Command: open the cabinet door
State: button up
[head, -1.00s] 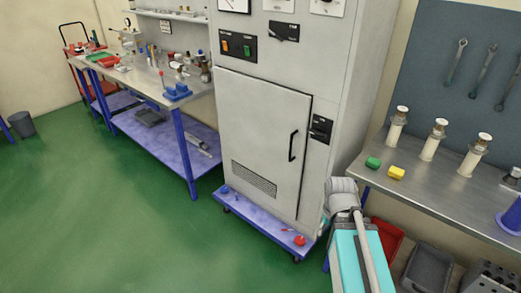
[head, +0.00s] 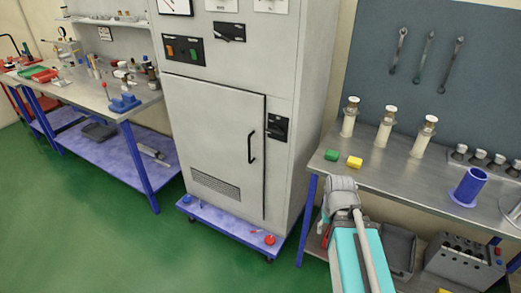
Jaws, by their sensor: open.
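The cabinet (head: 310,110) is a tall grey unit at the middle of the head view. Its door (head: 212,140) is a light grey panel, flush with the front and closed. A black vertical bar handle (head: 252,147) sits near the door's right edge. A vent grille is low on the door's left. My arm's grey and turquoise links rise from the bottom, right of the cabinet and apart from the handle. I do not see my gripper's fingers.
The cabinet stands on a blue wheeled base (head: 222,229) with a red knob (head: 270,240). A workbench (head: 418,181) with white-capped cylinders and yellow and green blocks is close on the right. Another bench (head: 85,98) stands left. The green floor (head: 100,240) before the cabinet is clear.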

aim_at(218, 130)
jog(key=z, duration=0.35)
jog(key=k, duration=0.95)
jog(key=u, duration=0.75)
jog(key=i, duration=1)
jog(key=z, duration=0.05)
